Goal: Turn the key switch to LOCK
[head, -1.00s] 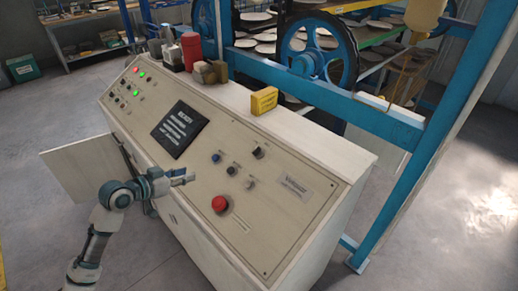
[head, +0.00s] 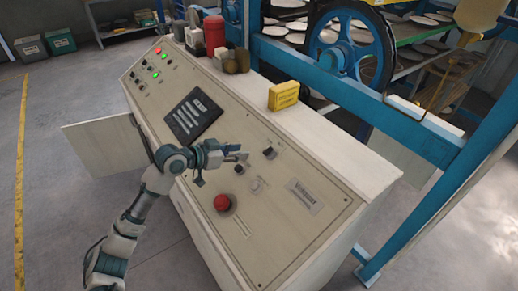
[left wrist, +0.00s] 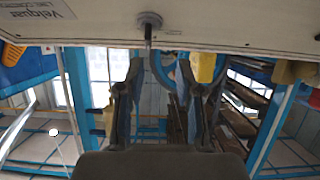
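The key switch (head: 257,185) is a small silver round fitting on the sloped panel, left of the Velquar label. My left gripper (head: 240,157) is over the panel near the knobs, above the switch in the head view. In the left wrist view its two fingers (left wrist: 160,66) are apart with nothing between them, and the switch lies beyond their tips. The lock markings are too small to read. My right gripper is not in view.
A red button (head: 222,202) is below the switch. Dark knobs (head: 269,152) and (head: 239,169) a second dark knob lie close to the gripper. A yellow box (head: 283,96) stands on the console's top ledge. The blue frame (head: 400,125) runs behind.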

